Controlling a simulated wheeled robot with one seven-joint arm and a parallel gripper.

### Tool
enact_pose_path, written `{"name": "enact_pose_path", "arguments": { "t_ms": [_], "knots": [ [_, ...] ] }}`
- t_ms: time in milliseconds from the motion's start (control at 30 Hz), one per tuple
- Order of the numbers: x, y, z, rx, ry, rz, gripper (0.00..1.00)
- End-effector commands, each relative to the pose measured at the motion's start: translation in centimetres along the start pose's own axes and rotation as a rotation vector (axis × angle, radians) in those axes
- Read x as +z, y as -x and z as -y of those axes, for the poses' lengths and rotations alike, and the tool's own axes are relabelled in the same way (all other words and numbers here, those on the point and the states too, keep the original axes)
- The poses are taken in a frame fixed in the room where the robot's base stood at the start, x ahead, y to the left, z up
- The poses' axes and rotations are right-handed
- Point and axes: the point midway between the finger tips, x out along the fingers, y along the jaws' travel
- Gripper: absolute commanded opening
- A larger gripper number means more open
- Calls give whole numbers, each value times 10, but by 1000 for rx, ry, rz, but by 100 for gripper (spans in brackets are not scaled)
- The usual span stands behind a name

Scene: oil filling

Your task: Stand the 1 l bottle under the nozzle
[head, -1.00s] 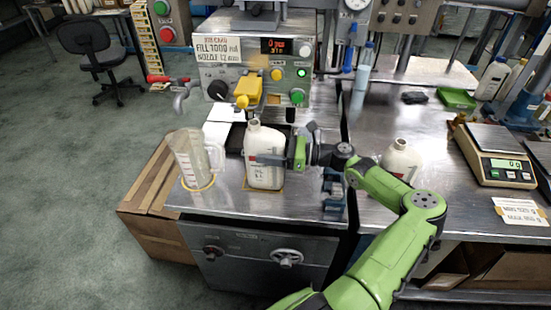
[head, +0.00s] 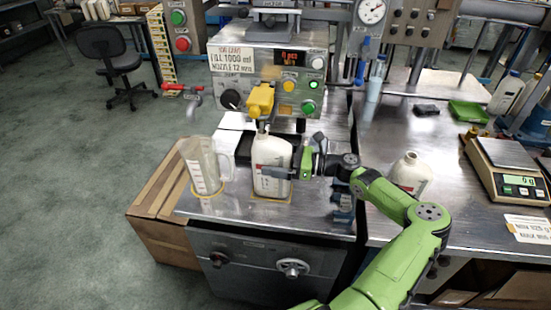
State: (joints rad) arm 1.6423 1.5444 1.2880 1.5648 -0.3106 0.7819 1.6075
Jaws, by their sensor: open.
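The white 1 l bottle (head: 270,180) stands upright and uncapped on a yellow-edged mark at the front of the steel bench. A yellow fitting (head: 260,100) on the filling machine, which looks like the nozzle, appears just above and behind the bottle's neck; the depth gap is hard to judge.
A clear measuring jug (head: 203,167) stands left of the bottle. A second white bottle (head: 410,173) is behind my arm on the right bench. A scale (head: 505,168) sits at the far right. The filling machine (head: 225,85) stands at the back.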

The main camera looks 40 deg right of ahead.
Motion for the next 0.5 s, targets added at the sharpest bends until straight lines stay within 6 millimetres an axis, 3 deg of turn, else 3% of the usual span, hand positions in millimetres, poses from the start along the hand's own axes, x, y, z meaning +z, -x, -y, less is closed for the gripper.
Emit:
{"name": "enact_pose_path", "arguments": {
  "t_ms": [167, 500],
  "knots": [
    [10, 0, 0, 0, 2, -1, 99],
    [88, 0, 0, 0, 2, -1, 99]
  ]
}}
